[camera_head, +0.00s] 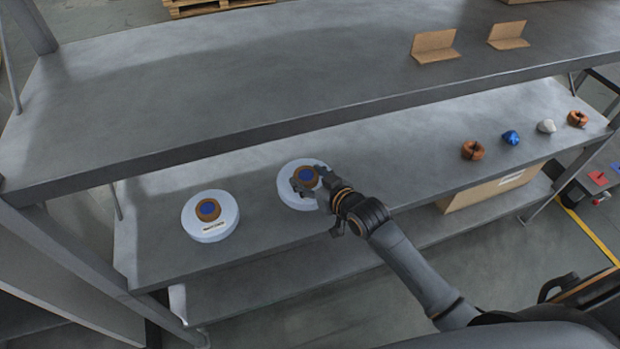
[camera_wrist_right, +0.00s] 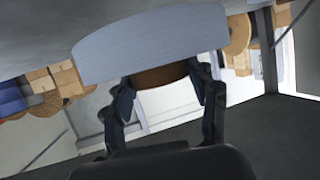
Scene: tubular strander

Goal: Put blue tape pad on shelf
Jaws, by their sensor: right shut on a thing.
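Two round white tape pads with a brown core and blue centre show in the head view. One pad (camera_head: 228,229) with a small label lies at the left on the middle shelf (camera_head: 400,165). The other pad (camera_head: 287,186) is to its right, in my right gripper (camera_head: 308,182). In the right wrist view, the fingers of that gripper (camera_wrist_right: 163,90) are shut around the brown core (camera_wrist_right: 160,75), and the pad's pale disc (camera_wrist_right: 150,45) shows beyond it. I cannot tell whether this pad touches the shelf. My left gripper is not in view.
The upper shelf (camera_head: 250,75) is mostly clear, with two cardboard brackets (camera_head: 435,47) (camera_head: 508,36) at the right. Orange coils (camera_head: 473,150) (camera_head: 577,118), a blue bundle (camera_head: 511,138) and a white bundle (camera_head: 546,126) sit right on the middle shelf. A cardboard box (camera_head: 490,188) is below.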

